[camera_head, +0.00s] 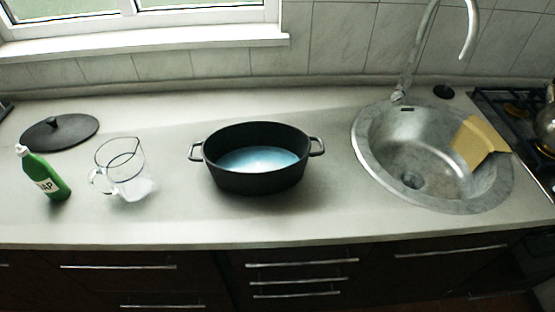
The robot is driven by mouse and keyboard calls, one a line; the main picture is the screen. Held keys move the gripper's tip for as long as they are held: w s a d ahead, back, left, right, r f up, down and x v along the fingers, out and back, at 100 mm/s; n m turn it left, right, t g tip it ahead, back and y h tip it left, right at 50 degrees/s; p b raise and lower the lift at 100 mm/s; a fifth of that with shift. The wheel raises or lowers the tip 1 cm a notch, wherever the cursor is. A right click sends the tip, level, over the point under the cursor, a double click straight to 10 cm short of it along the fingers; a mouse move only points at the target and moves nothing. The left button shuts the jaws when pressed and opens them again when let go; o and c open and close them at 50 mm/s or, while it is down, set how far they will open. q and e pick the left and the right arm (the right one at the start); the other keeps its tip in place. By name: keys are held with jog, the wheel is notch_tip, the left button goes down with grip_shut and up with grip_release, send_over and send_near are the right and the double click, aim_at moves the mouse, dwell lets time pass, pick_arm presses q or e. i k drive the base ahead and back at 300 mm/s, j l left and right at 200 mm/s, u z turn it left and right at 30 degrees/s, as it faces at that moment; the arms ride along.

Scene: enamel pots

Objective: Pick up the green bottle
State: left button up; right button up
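The green bottle (44,178) stands at the left end of the grey countertop, close to its front edge. It has a white cap and a white label with dark letters, partly readable as "NP". It leans a little to the left in the picture. Nothing touches it and nothing hides it. Neither of my grippers is in the head view.
A glass jug (122,170) stands just right of the bottle. A black lid (60,131) lies behind it. A black pot (258,182) with blue liquid is mid-counter. A sink (400,190) with a yellow-brown piece (478,142) and a stove (515,115) are at right.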

aim_at(37, 168)
jog(key=u, duration=1.45)
